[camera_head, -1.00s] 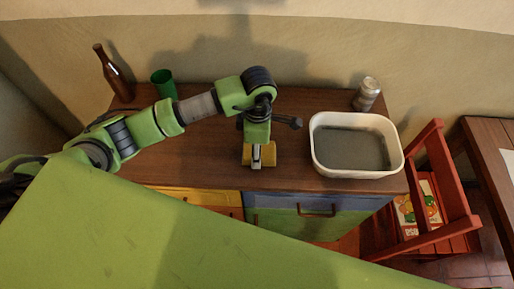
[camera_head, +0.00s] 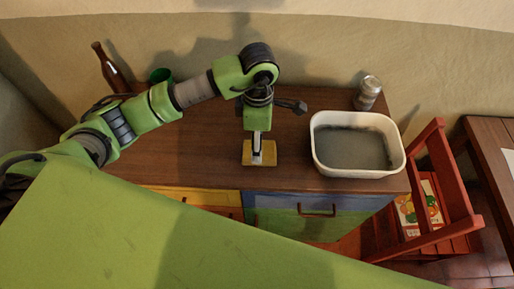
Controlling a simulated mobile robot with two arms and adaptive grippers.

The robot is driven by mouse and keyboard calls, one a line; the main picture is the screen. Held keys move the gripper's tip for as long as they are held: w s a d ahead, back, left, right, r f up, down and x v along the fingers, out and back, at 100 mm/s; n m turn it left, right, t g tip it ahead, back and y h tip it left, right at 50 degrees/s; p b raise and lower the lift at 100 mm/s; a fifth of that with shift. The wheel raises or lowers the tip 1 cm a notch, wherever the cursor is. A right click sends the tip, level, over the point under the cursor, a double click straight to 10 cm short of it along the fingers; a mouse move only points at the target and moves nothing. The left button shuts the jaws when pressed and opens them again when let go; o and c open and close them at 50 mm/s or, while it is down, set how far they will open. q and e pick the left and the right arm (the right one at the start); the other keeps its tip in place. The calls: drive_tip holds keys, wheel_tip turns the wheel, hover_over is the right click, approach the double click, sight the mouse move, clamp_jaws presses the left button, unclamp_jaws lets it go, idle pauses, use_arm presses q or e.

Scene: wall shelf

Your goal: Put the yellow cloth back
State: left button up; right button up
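The yellow cloth (camera_head: 268,154) lies as a small square on the brown top of the cabinet, near its front edge, left of the white basin (camera_head: 322,168). My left gripper (camera_head: 257,150) points down directly over the cloth and hides its middle. I cannot tell whether its fingertips touch the cloth, or whether they are open or shut. My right gripper is not in view.
A brown bottle (camera_head: 109,70) and a green cup (camera_head: 160,76) stand at the back left. A red chair (camera_head: 440,190) is at the right. The cabinet top left of the cloth is clear.

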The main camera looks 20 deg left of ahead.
use_arm(q)
wheel_tip(320, 180, up, 7)
drive_tip(key=b, duration=0.1)
drive_tip(key=shift+r, duration=0.15)
idle(0.5)
